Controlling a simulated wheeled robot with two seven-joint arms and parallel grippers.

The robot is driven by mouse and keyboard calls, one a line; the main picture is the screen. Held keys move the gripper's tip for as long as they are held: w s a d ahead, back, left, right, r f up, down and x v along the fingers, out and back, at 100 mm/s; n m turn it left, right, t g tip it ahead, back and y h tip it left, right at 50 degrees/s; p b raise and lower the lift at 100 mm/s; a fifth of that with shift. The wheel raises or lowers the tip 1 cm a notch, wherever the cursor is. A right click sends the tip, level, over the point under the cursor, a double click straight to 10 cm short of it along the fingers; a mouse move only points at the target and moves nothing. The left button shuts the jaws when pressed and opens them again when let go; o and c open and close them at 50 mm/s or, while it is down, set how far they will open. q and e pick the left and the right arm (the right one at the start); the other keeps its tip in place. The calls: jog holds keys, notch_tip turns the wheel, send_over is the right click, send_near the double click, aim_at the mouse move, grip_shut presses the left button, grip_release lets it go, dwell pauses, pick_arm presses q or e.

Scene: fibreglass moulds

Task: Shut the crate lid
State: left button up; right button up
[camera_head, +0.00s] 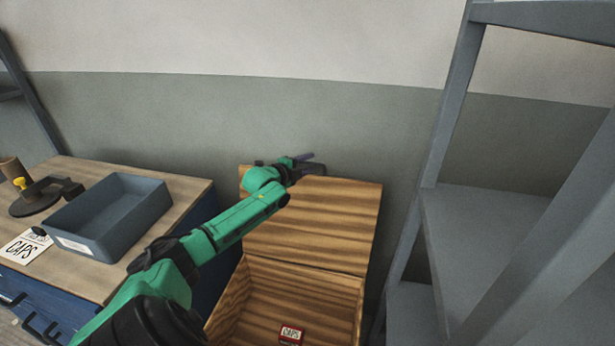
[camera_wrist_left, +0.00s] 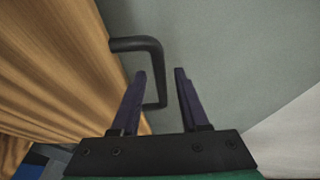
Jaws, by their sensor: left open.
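The wooden crate (camera_head: 233,297) stands on the floor with its lid (camera_head: 325,220) raised upright at the back, near the wall. The lid's striped wood also shows in the left wrist view (camera_wrist_left: 55,75). A dark bent handle (camera_wrist_left: 153,62) sticks out from the lid's edge in the left wrist view. My left gripper (camera_head: 312,161) is at the lid's top edge, and in the left wrist view its fingers (camera_wrist_left: 160,75) are open with the end of the handle between them. I cannot tell whether they touch it. My right gripper is not in view.
A red CAPS box (camera_head: 291,335) lies inside the crate. At the left a workbench (camera_head: 190,192) holds a grey-blue tray (camera_head: 75,241), a CAPS card (camera_head: 24,246) and a round-based tool (camera_head: 35,203). A grey metal shelf (camera_head: 480,220) stands close at the right.

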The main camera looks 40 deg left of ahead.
pick_arm(q)
jog(key=shift+w, duration=0.2)
grip_shut()
dwell(1.3)
